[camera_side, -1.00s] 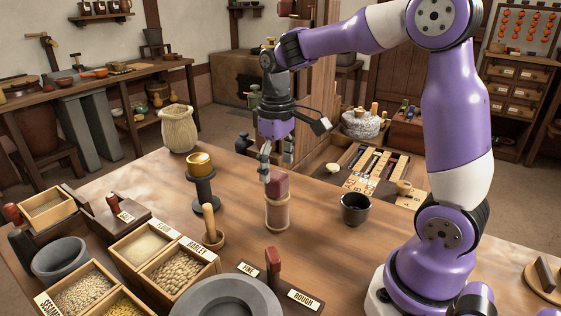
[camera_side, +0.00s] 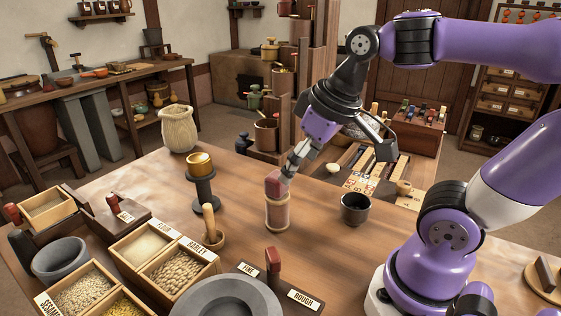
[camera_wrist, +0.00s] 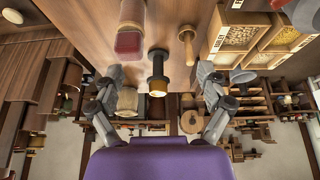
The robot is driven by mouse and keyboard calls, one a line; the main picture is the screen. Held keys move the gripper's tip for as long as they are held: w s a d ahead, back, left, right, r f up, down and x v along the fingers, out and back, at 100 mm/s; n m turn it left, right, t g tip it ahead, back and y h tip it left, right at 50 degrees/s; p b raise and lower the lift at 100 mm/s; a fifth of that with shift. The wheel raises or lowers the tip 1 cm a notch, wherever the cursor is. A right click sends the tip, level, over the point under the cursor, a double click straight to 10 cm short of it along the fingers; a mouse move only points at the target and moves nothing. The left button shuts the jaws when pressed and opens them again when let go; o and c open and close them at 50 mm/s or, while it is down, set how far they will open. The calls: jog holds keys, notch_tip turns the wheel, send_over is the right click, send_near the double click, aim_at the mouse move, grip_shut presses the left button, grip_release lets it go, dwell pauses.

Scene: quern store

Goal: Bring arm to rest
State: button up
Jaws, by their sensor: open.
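My gripper (camera_side: 289,172) is tilted down and left above the table, just above and behind the red-topped cylinder in the side view. I cannot tell whether it touches the cylinder there. In the wrist view my gripper (camera_wrist: 158,92) shows its two fingers spread wide with nothing held between them. The red-topped cylinder (camera_side: 277,208) stands upright on the table; it also shows in the wrist view (camera_wrist: 131,22). My arm is bent back to the right.
A dark stand with a gold top (camera_side: 202,180), a mortar with a wooden pestle (camera_side: 211,228) and a dark cup (camera_side: 355,208) stand close by. Grain boxes (camera_side: 168,262) and a grey quern (camera_side: 225,300) fill the front left.

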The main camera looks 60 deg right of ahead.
jog(key=shift+s+a+f+t, duration=0.2)
jog(key=shift+s+f, duration=0.15)
jog(key=shift+f, duration=0.1)
jog(key=shift+s+a+f+t, duration=0.15)
jog(key=shift+s+f+t, duration=0.05)
jog(key=shift+s+f, duration=0.2)
